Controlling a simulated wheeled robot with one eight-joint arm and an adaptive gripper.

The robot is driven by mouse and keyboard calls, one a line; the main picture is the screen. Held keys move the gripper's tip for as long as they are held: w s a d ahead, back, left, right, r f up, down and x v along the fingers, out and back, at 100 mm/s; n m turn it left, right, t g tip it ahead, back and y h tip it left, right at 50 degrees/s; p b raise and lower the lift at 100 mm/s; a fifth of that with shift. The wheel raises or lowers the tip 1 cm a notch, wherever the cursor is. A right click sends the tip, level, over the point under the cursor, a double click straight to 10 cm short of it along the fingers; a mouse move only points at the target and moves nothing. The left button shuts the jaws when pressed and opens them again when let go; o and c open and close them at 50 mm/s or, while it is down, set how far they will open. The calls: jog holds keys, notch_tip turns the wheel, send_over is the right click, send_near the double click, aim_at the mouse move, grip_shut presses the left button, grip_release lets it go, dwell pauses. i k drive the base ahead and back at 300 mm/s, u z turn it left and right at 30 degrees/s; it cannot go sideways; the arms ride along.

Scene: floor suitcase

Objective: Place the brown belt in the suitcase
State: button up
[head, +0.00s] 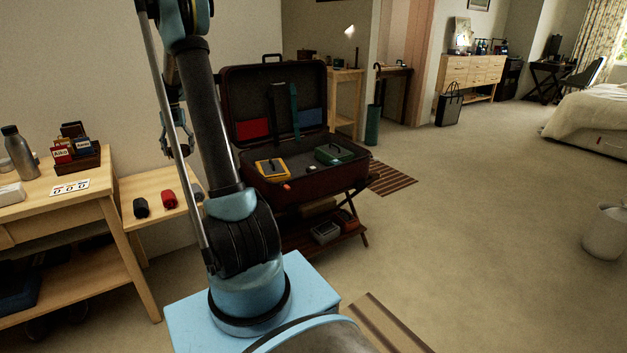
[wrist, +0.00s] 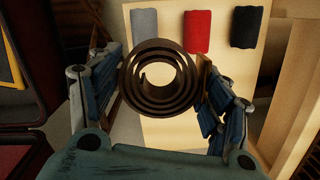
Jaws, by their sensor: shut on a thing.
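The brown belt (wrist: 160,80) is rolled into a coil and sits between the two fingers of my gripper (wrist: 164,68) in the wrist view. My gripper is shut on it, above the low wooden table. In the head view my gripper is partly hidden behind my arm, and I cannot make out the belt there. The open suitcase (head: 305,190) stands on a low rack right of my arm, its lid upright. A yellow item (head: 272,168) and a green item (head: 334,153) lie in it. Part of the suitcase shows at the left of the wrist view.
The low table (head: 178,209) holds a black roll (head: 141,207), a red roll (head: 169,199) and a grey roll (wrist: 144,33). A desk (head: 50,207) with a bottle (head: 19,150) stands at left. The floor to the right is open.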

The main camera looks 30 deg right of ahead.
aim_at(298, 165)
jog(key=z, duration=0.05)
jog(key=k, duration=0.8)
jog(key=z, duration=2.1)
jog(key=i, duration=2.15)
jog(key=u, duration=1.05)
